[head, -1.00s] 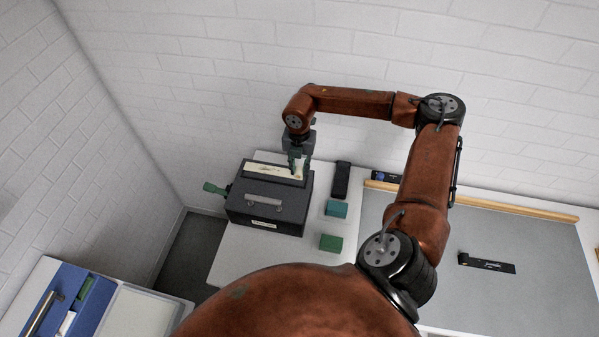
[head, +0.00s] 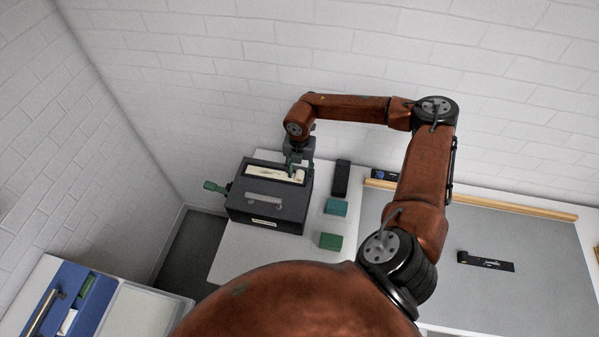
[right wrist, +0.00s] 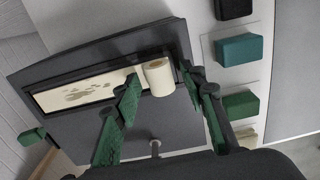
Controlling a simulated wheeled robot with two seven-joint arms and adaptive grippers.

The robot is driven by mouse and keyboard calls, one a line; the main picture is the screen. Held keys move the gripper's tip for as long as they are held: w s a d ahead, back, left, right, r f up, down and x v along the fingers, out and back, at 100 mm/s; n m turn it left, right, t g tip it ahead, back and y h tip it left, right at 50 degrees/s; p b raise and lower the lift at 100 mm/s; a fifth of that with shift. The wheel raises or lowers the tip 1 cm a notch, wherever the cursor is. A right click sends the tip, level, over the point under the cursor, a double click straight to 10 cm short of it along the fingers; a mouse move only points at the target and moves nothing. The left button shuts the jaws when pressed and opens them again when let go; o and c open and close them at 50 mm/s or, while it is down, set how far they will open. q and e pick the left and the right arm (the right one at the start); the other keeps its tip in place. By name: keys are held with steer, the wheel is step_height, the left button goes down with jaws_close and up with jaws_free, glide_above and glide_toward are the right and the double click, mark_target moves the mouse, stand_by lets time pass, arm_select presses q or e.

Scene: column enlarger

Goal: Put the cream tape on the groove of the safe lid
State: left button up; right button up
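The dark safe (head: 290,215) stands on the white table, with a long recessed groove in its top. A cream strip with dark blotches (right wrist: 75,93) lies in the groove; it also shows in the head view (head: 262,173). The cream tape (right wrist: 158,78), a small roll, is at the groove's right end in the wrist view. My right gripper (right wrist: 160,75) has its green fingers on either side of the roll, with narrow gaps visible, and looks open. In the head view this gripper (head: 294,168) is low over the lid's back right. My left gripper is out of view.
Right of the safe are a black block (head: 341,178), a teal block (head: 336,207) and a green block (head: 331,241). A green-handled crank (head: 214,187) sticks out left. A grey mat (head: 530,245) with a black item (head: 486,262) lies right. White wall behind.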

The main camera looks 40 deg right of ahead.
steer(key=shift+r, duration=0.1)
steer(key=shift+r, duration=0.25)
step_height(320, 180, up, 12)
steer(key=b, duration=0.2)
steer(key=shift+f, duration=0.2)
